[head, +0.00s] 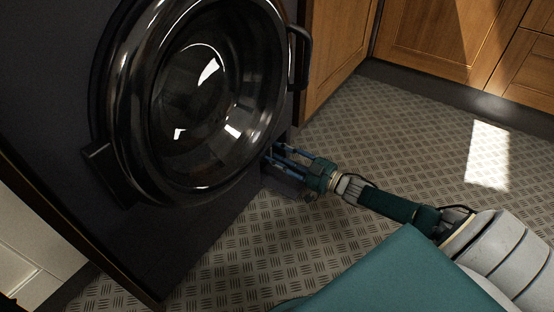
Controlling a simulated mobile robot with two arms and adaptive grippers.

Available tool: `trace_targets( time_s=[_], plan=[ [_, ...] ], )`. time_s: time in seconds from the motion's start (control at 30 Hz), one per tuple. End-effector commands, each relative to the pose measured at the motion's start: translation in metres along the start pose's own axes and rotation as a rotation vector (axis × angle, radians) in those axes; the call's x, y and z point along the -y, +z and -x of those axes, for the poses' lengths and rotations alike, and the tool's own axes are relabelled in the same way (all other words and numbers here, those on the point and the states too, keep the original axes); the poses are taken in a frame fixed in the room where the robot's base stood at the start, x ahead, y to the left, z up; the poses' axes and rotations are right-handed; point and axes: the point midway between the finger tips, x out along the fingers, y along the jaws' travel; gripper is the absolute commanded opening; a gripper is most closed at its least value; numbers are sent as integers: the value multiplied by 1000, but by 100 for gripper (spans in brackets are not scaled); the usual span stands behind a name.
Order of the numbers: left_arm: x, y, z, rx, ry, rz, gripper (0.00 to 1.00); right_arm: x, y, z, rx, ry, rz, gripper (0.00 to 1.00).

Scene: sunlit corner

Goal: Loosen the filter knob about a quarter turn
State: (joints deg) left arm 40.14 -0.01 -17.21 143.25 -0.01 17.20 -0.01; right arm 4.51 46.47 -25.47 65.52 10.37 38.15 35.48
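The dark washing machine (215,225) stands at the left, with its round glass door (205,100) shut. My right gripper (273,154) is at the lower right of the machine's front, below and right of the door, with its blue fingers pointing at the machine. The filter knob cannot be made out; the fingers and the door rim cover that spot. A small dark flap-like piece (281,184) sticks out just under the fingers. The fingers are small and dark, so their gap and any grip cannot be told. My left gripper is not in view.
Wooden cabinets (430,40) stand at the back right, one close beside the machine. A white panel (35,245) is at the lower left. The patterned metal floor (385,140) is clear between machine and cabinets, with a bright sun patch at the right.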

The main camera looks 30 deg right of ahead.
Motion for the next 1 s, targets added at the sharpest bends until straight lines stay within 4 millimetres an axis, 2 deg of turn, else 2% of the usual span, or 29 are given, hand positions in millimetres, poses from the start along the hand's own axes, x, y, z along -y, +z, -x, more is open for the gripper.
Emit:
trace_targets(
  time_s=[0.3,0.47,0.5,0.77,1.0],
  plan=[
    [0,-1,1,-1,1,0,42,0,0,-3,1,0,0,35],
    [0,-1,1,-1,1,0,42,0,0,-3,1,0,0,4],
    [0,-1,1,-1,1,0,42,0,0,-3,1,0,0,0],
    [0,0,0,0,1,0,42,0,0,-3,1,0,10,0],
    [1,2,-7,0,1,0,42,2,-2,-3,0,0,98,0]
  ],
)
